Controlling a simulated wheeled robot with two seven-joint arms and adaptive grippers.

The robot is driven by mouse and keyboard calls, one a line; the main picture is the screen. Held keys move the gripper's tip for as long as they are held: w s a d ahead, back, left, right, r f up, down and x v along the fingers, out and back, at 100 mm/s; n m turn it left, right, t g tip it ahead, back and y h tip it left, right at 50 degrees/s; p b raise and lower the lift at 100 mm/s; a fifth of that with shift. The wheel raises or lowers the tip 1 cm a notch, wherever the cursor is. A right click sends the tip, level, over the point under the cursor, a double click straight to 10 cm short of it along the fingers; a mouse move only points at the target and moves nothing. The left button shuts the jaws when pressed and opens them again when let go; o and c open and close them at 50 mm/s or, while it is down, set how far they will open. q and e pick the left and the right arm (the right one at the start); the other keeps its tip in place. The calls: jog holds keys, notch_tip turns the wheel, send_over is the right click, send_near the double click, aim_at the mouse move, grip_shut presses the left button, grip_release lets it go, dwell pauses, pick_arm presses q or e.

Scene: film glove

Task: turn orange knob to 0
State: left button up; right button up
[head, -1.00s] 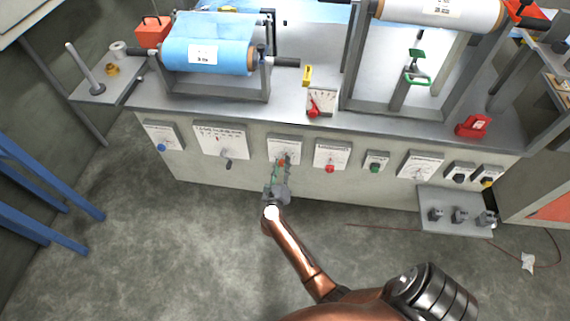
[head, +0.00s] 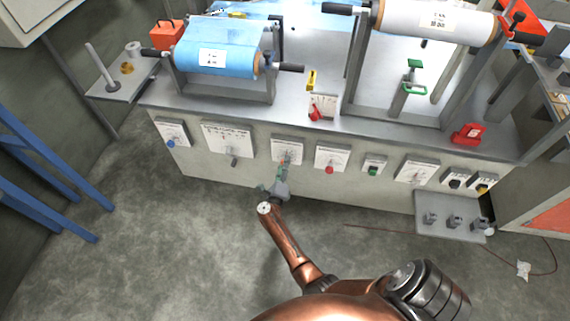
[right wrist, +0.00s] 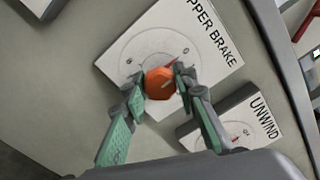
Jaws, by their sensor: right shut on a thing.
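The orange knob (right wrist: 160,83) sits on a white dial plate labelled with a word ending in "PPER BRAKE" (right wrist: 186,28) in the right wrist view. My right gripper (right wrist: 163,80) has its two green-padded fingers on either side of the knob and is shut on it. The dial's numbers are too small to read surely, though a 0 seems to show near the upper right. In the head view the same dial plate (head: 287,150) is on the machine's front panel, with my right gripper (head: 280,169) at it, mostly hiding the knob. My left gripper is not in view.
A plate labelled "UNWIND" (right wrist: 236,121) is close beside the dial. In the head view, a red-knob plate (head: 333,155) is to the right and a slider plate (head: 227,135) to the left. A small shelf (head: 450,230) juts out at the lower right.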

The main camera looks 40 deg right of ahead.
jog(key=shift+a, duration=0.1)
jog(key=o, duration=1.2)
jog(key=shift+c, duration=0.2)
